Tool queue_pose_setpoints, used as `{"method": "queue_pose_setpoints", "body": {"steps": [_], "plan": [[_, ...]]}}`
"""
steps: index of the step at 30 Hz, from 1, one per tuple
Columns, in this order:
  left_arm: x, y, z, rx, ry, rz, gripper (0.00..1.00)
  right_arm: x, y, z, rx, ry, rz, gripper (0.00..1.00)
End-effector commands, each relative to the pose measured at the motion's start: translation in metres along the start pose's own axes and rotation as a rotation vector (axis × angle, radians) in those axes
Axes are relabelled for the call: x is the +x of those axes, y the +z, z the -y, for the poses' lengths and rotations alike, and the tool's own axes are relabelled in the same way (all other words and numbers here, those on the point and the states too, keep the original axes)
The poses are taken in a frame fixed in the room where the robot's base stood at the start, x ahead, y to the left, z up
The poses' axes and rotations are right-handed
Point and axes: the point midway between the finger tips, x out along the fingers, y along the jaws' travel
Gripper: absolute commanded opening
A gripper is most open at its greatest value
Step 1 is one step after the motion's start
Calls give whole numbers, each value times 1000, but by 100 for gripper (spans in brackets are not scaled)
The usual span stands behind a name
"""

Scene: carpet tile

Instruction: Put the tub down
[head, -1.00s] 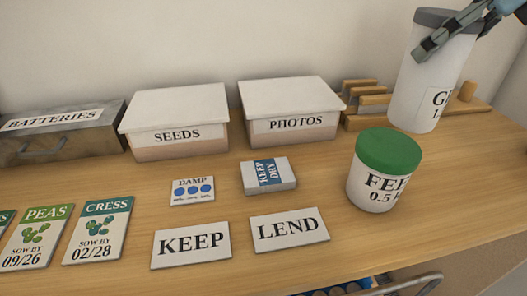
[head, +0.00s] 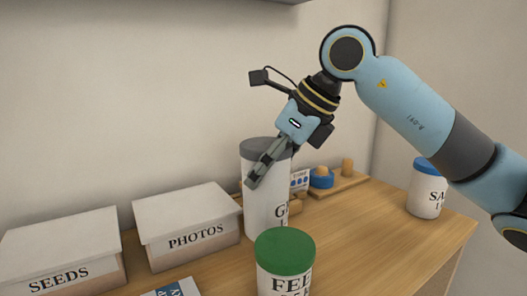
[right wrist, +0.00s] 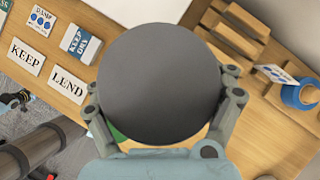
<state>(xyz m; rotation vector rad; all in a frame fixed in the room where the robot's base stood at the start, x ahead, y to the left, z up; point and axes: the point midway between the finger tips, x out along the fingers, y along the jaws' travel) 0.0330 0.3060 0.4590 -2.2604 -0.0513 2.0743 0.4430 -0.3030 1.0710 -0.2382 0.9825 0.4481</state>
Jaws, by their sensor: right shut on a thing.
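The white tub with a grey lid (head: 262,212) and black lettering is upright in the head view, right of the PHOTOS box. My right gripper (head: 268,162) is shut on it near the top, fingers on its sides. In the right wrist view the round grey lid (right wrist: 160,84) fills the middle, between the two fingers (right wrist: 164,105). The tub's base is partly hidden behind the green-lidded tub, so I cannot tell whether it touches the wooden top (head: 375,245). My left gripper is not in view.
The green-lidded FEED-type tub (head: 285,252) stands in front. The PHOTOS box (head: 190,232) and SEEDS box (head: 62,255) are left. A wooden rack (right wrist: 235,32) and blue roll (head: 321,178) lie behind. A blue-lidded tub (head: 427,190) stands right. Wood between is clear.

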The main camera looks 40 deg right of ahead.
Motion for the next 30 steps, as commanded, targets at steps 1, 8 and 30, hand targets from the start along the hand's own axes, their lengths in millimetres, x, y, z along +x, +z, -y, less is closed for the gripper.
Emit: {"method": "queue_pose_setpoints", "body": {"steps": [1,8,30], "plan": [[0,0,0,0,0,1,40,2,0,0,-2,-1,6,24],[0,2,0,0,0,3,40,15,-10,0,-1,0,4,24],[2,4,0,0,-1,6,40,37,-24,0,0,-1,1,100]]}}
